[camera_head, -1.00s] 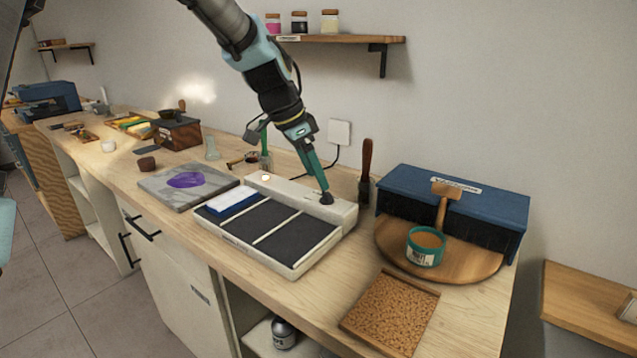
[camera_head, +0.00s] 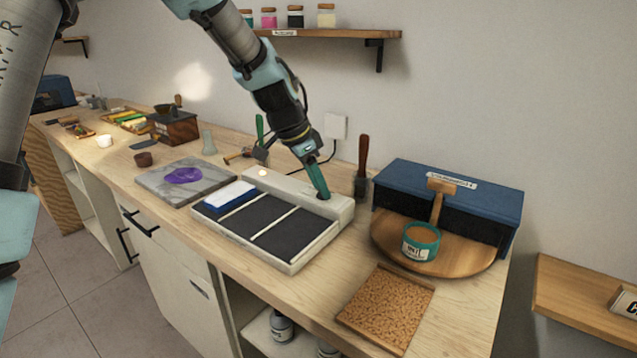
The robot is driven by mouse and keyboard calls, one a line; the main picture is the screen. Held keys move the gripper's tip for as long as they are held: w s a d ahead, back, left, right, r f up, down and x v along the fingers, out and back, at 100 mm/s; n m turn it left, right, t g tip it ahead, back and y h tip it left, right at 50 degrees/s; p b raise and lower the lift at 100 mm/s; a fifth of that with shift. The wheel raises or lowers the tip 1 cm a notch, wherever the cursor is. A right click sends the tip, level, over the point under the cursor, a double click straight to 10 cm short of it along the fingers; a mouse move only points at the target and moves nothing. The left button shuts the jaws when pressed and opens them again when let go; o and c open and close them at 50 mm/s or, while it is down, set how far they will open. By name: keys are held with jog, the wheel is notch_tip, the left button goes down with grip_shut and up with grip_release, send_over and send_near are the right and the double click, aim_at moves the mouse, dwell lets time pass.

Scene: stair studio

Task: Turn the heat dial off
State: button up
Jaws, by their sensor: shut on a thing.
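The heat unit (camera_head: 300,259) is a pale flat box with dark panels and a raised back ledge, standing on the wooden bench. A small glowing light (camera_head: 262,173) shows at the left end of its ledge. My gripper (camera_head: 321,193) points down at the right end of that ledge and is shut on the heat dial there. The fingers hide the dial in this view, so its setting cannot be seen. A blue and white block (camera_head: 230,196) lies on the left panel.
A grey slab with a purple patch (camera_head: 185,176) lies left of the unit. A dark-handled tool (camera_head: 362,168) stands close right of my gripper. A blue box (camera_head: 450,195), a teal tin (camera_head: 421,242) and a cork-like mat (camera_head: 387,307) are further right. A wall shelf (camera_head: 335,35) hangs behind.

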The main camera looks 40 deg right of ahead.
grip_shut()
dwell(0.3)
jog(key=n, duration=0.1)
jog(key=n+t, duration=0.1)
jog(key=n, duration=0.1)
jog(key=shift+s+b, duration=0.25)
jog(key=shift+b, duration=0.1)
jog(key=n, duration=0.1)
jog(key=n+t, duration=0.1)
jog(key=shift+s+r+n+p, duration=0.1)
jog(key=shift+s+n+p, duration=0.1)
jog(key=shift+n+p, duration=0.15)
jog(key=n, duration=0.1)
jog(key=n+t+p, duration=0.1)
jog(key=n, duration=0.1)
jog(key=shift+s+d+r+t+p, duration=0.1)
jog(key=shift+s+d+t+p, duration=0.05)
jog(key=shift+t+p, duration=0.15)
jog(key=shift+n+t+y+p, duration=0.4)
jog(key=shift+n+p, duration=0.35)
jog(key=shift+n, duration=0.8)
